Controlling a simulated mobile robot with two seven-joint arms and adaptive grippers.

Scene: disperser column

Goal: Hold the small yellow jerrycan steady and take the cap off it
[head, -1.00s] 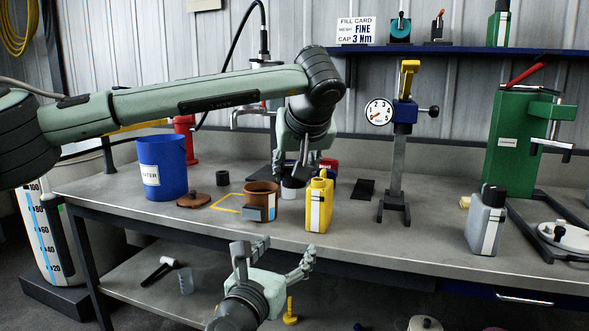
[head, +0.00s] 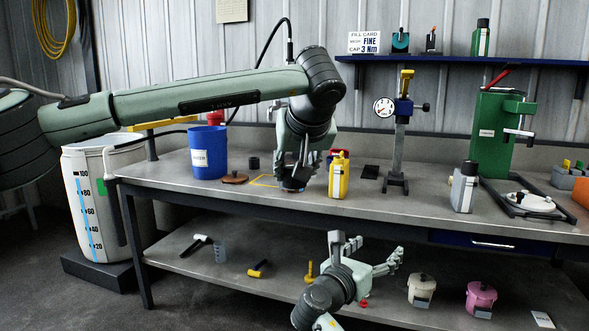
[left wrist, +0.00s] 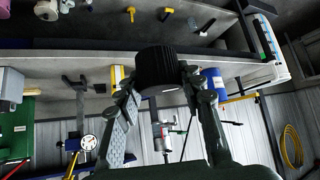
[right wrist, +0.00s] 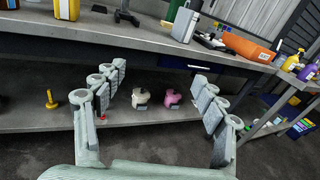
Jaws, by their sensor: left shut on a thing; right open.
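The yellow jerrycan (head: 339,177) stands upright on the bench, with a pale label and a yellow top. I cannot tell its cap from its neck. Part of it shows in the left wrist view (left wrist: 118,76). My left gripper (head: 292,180) is just left of it, apart from it, pointing down. It is shut on a dark ribbed round thing (left wrist: 158,68), mostly hidden by the fingers in the head view. My right gripper (head: 366,250) is open and empty, below the bench top in front of the lower shelf; its spread fingers show in the right wrist view (right wrist: 160,82).
A blue bucket (head: 209,155) and a brown lid (head: 235,178) lie left on the bench. A gauge stand (head: 397,150), a grey jerrycan (head: 463,188) and a green press (head: 494,140) stand right. White (head: 422,290) and pink (head: 481,298) pots stand on the lower shelf.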

